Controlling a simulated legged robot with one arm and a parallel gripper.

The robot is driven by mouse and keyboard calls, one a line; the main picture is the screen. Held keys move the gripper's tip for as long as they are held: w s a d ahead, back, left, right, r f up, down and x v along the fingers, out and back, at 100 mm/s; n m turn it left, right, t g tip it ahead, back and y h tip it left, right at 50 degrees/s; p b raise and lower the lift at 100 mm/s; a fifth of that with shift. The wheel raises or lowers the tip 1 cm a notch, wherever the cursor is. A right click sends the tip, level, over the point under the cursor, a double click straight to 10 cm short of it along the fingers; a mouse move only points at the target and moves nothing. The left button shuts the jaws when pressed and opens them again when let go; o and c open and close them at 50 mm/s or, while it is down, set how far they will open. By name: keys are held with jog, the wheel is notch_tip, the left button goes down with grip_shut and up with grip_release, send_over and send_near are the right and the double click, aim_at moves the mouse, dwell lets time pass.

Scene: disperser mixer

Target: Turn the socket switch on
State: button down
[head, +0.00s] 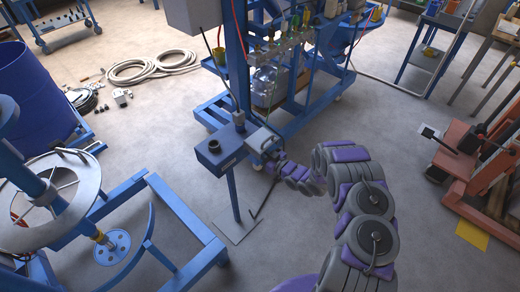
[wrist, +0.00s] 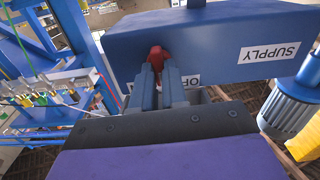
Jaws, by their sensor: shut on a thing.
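The socket box is a blue box (head: 221,148) on a thin blue stand, with a dark round part on top, in the head view. In the wrist view the blue box (wrist: 215,42) fills the top and bears a SUPPLY label (wrist: 269,52). A red switch knob (wrist: 157,56) sits on its face, with a partly hidden label reading OF beside my fingers. My gripper (wrist: 160,74) is shut on the red knob, a finger on either side. In the head view my gripper (head: 262,139) is at the box's right side and the knob is hidden.
A blue frame with bottles (head: 265,87) stands just behind the box. A blue machine frame (head: 185,225) and mixer are at the left. An orange lift (head: 475,165) stands at the right. Hose coils (head: 155,67) lie on the floor. Floor between my arm and the lift is clear.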

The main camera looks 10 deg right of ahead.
jog(key=shift+w+d+m+p, duration=0.15)
jog(key=shift+m+p, duration=0.55)
jog(key=shift+m, duration=1.35)
jog(key=shift+w+d+m+p, duration=0.1)
jog(key=shift+m+p, duration=0.55)
jog(key=shift+m, duration=1.4)
jog(key=c, duration=1.2)
grip_release()
jog(key=shift+d, duration=0.1)
jog(key=shift+o, duration=0.2)
jog(key=shift+s, duration=0.1)
jog(key=p+v, duration=0.1)
jog(key=v, duration=1.6)
jog(key=shift+p, duration=0.35)
jog(key=shift+s+d+f, duration=0.1)
